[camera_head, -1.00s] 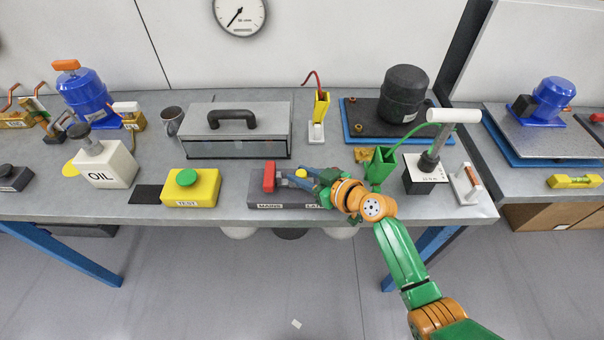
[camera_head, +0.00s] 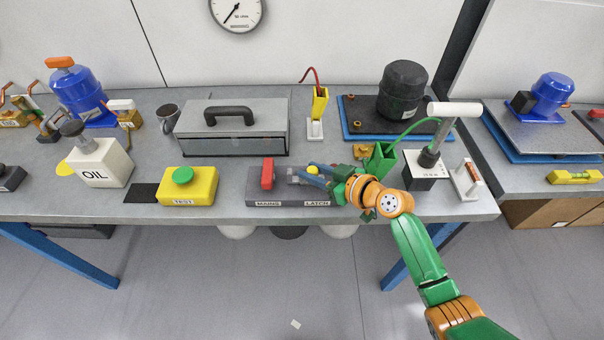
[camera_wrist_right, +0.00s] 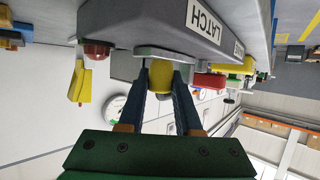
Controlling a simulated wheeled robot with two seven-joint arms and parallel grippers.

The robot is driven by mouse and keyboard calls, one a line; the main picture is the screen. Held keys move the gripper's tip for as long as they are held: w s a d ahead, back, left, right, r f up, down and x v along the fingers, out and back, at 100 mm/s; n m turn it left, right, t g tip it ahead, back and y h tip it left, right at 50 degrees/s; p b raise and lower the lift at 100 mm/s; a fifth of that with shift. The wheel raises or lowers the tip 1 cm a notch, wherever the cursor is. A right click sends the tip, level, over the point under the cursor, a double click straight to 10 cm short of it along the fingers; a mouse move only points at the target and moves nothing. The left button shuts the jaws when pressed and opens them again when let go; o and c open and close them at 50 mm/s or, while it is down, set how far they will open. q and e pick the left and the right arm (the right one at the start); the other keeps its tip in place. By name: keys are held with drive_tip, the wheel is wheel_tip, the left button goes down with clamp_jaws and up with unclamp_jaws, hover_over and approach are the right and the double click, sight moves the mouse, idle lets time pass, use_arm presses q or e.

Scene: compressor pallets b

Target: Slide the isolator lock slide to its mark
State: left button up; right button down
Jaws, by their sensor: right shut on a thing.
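The isolator is a grey box (camera_head: 257,200) on the bench with MAINS and LATCH labels and a red lever (camera_head: 267,174). Its lock slide has a yellow knob (camera_head: 312,169) on the box top, right of the red lever. My right gripper (camera_head: 307,174) is shut on the knob, with a blue finger on each side. In the wrist view the yellow knob (camera_wrist_right: 161,77) stands between the fingertips, on a pale grey plate (camera_wrist_right: 195,58). I cannot make out the mark. My left gripper is not in view.
A yellow TEST box (camera_head: 203,190) is left of the isolator. A grey toolbox (camera_head: 270,125) stands behind.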

drive_tip(key=shift+d, duration=0.2)
drive_tip(key=c, duration=0.9)
unclamp_jaws()
drive_tip(key=shift+o, duration=0.2)
drive_tip(key=shift+w+d+f, duration=0.1)
drive_tip(key=v, duration=0.7)
drive_tip(key=shift+d, duration=0.1)
